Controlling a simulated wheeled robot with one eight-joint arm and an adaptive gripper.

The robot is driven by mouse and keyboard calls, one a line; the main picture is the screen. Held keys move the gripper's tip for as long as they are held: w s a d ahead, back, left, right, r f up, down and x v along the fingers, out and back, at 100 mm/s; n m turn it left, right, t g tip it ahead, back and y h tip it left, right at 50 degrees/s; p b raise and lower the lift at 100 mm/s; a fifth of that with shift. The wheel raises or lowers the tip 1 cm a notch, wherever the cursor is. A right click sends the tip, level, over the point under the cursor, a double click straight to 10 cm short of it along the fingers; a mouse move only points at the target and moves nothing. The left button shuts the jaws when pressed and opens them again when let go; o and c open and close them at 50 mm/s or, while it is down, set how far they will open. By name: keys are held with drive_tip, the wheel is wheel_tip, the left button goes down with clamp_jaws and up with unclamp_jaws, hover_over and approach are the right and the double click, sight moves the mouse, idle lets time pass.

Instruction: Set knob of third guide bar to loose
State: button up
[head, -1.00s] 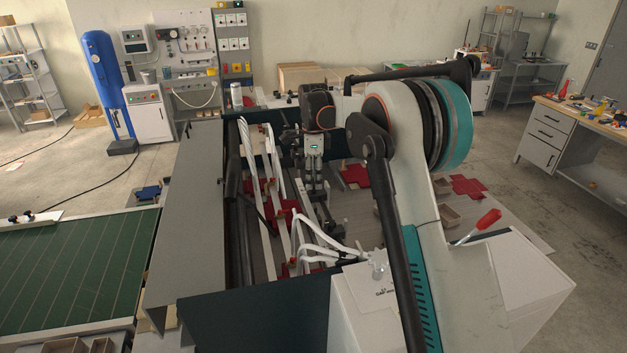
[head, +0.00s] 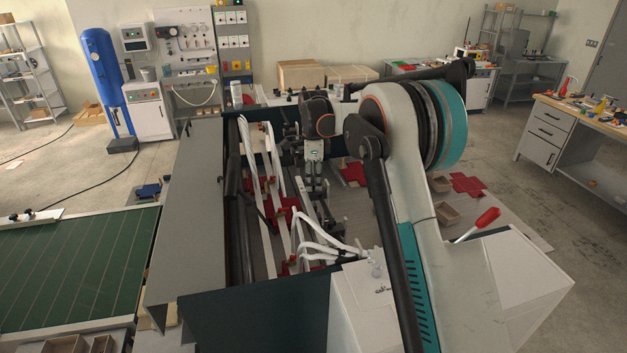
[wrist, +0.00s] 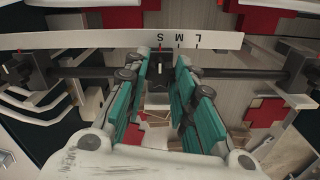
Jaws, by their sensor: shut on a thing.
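My gripper (wrist: 167,76) is shut on a small black knob (wrist: 160,66) with a pale mark, between its teal finger pads in the wrist view. The knob sits at a dark cross rod, just below a white guide bar (wrist: 90,40) with upside-down size letters. In the head view my gripper (head: 314,188) points down into the machine frame at the far right part of the bars. The knob is hidden there by my fingers and arm. I cannot tell its exact setting.
White guide bars (head: 265,205) and white hoses (head: 318,250) run inside the dark machine frame (head: 255,318) close to my arm. Red flat blanks (head: 468,185) lie to the right. A green belt table (head: 75,265) stands at left.

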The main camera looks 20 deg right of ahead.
drive_tip(key=shift+n, duration=0.3)
drive_tip(key=n+b, duration=0.2)
drive_tip(key=n, duration=0.1)
drive_tip(key=shift+f+n+b, duration=0.1)
drive_tip(key=shift+n+b, duration=0.2)
drive_tip(key=shift+b, duration=0.1)
drive_tip(key=n+b, duration=0.2)
drive_tip(key=n, duration=0.3)
drive_tip(key=n+b, duration=0.1)
drive_tip(key=n, duration=0.4)
drive_tip(key=shift+b, duration=0.35)
drive_tip(key=n+b, duration=0.1)
drive_tip(key=n, duration=0.3)
drive_tip(key=shift+n, duration=0.3)
drive_tip(key=o, duration=1.1)
drive_tip(key=shift+c, duration=0.2)
drive_tip(key=shift+r, duration=0.2)
